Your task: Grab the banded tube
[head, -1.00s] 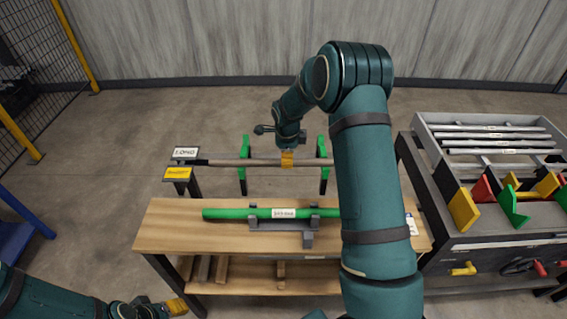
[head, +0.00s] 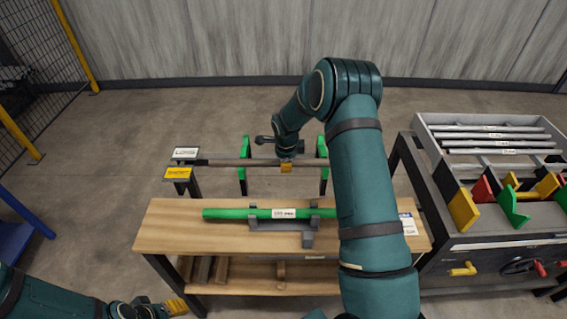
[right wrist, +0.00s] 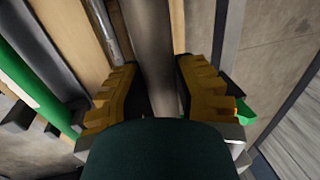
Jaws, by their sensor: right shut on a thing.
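A long grey tube (head: 230,162) with a dark section at its left end lies level across two green-topped stands behind the bench. My right gripper (head: 286,167) is shut on this grey tube near its middle, between the stands. In the right wrist view the tube (right wrist: 150,60) runs between the yellow fingers (right wrist: 158,98). The gripped part is partly hidden by my wrist. My left gripper (head: 175,306) is low at the bottom left, away from the tube, and its finger gap is not clear.
A green tube (head: 235,213) with a white label rests in grey cradles on the wooden bench (head: 170,235). White and yellow signs (head: 178,173) stand at the grey tube's left end. A rack of several tubes (head: 495,136) is at the right.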

